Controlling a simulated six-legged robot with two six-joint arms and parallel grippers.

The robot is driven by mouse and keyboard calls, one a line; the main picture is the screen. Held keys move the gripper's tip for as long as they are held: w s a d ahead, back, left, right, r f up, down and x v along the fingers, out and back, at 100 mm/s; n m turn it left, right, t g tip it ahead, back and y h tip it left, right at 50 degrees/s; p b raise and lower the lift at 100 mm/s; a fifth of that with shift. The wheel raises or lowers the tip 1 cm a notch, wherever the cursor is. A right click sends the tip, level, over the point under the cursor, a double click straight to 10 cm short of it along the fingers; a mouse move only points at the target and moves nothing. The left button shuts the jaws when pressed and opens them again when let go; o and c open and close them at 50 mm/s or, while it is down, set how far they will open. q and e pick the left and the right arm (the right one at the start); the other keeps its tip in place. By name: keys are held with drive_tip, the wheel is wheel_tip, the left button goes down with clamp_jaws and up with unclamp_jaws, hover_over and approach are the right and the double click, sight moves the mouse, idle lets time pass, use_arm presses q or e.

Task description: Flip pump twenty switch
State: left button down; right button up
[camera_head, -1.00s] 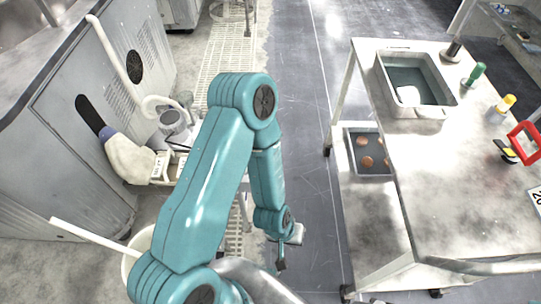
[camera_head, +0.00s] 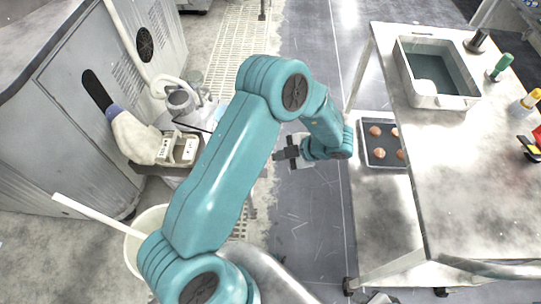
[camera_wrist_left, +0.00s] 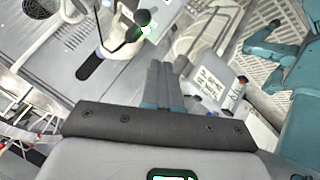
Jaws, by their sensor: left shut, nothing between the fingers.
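A small pale box with dark openings or switches (camera_head: 178,148) sits on a ledge beside the grey machine in the head view. It may be the pump switch box, but its label is too small to read. In the left wrist view a white piece with black handwriting (camera_wrist_left: 211,84) lies just right of the fingertips; the words are not clear. My left gripper (camera_head: 283,154) is shut and empty. It points left toward the box, with a clear gap between them in the head view. Its closed fingers (camera_wrist_left: 162,80) show in the wrist view. My right gripper is out of view.
A white bulky item (camera_head: 133,138) and a grey pot (camera_head: 181,101) with a hose stand beside the box. A white bucket (camera_head: 148,222) is below. On the right is a steel table (camera_head: 460,190) with a basin (camera_head: 440,98); a tray (camera_head: 381,153) is on its lower shelf.

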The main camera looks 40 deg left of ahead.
use_arm(q)
drive_tip(key=shift+n+h, duration=0.4)
drive_tip(key=shift+n, duration=0.1)
drive_tip(key=w+d, duration=0.1)
drive_tip(key=w+d+b, duration=0.1)
drive_tip(key=d, duration=0.2)
drive_tip(key=shift+w+d+r+b, duration=0.2)
drive_tip(key=shift+w+b, duration=0.1)
drive_tip(key=shift+w, duration=0.1)
drive_tip(key=shift+f, duration=0.15)
drive_tip(key=s+a+f, duration=0.1)
drive_tip(key=a+f, duration=0.6)
drive_tip(key=a, duration=0.2)
drive_tip(key=shift+s+a+b, duration=0.3)
drive_tip(key=shift+a+b, duration=0.1)
